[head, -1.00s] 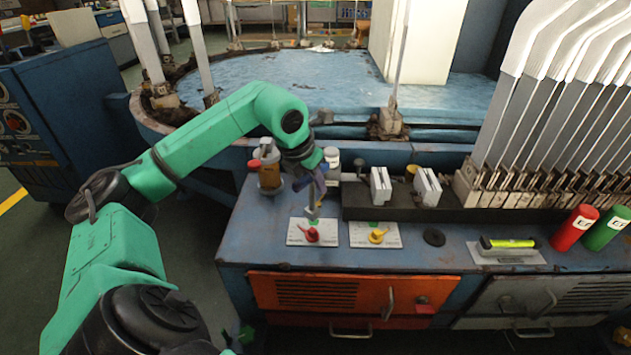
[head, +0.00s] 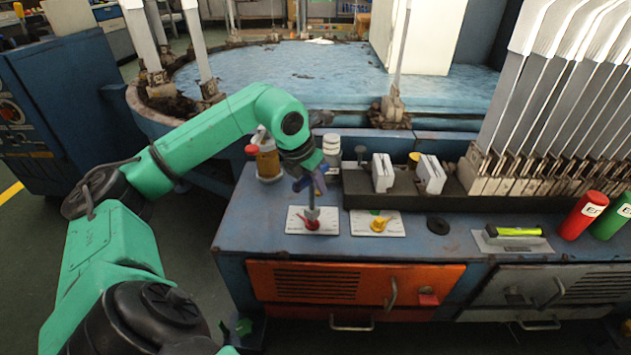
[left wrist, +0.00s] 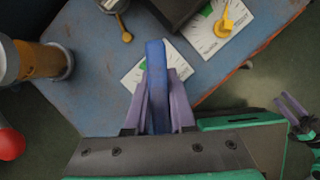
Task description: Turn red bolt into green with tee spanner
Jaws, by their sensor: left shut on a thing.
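My left gripper (head: 309,182) is shut on the tee spanner, whose blue handle (left wrist: 155,75) sits between the purple fingers in the left wrist view. The spanner's grey shaft (head: 312,202) points down over the red bolt (head: 311,225) on the left white dial plate (head: 329,228). The shaft's lower end overlaps the bolt in the head view; I cannot tell if they touch. The handle and fingers hide the bolt in the left wrist view. Purple fingers of my right gripper (left wrist: 297,115) show at the right edge there, with their opening unclear.
A yellow bolt (head: 380,224) on a second dial plate (head: 359,229) is just right. An amber bottle (head: 267,162) stands behind left. A dark rack (head: 356,193) with white blocks lies behind. A black ring (head: 438,225), a level (head: 514,232) and red and green cylinders are farther right.

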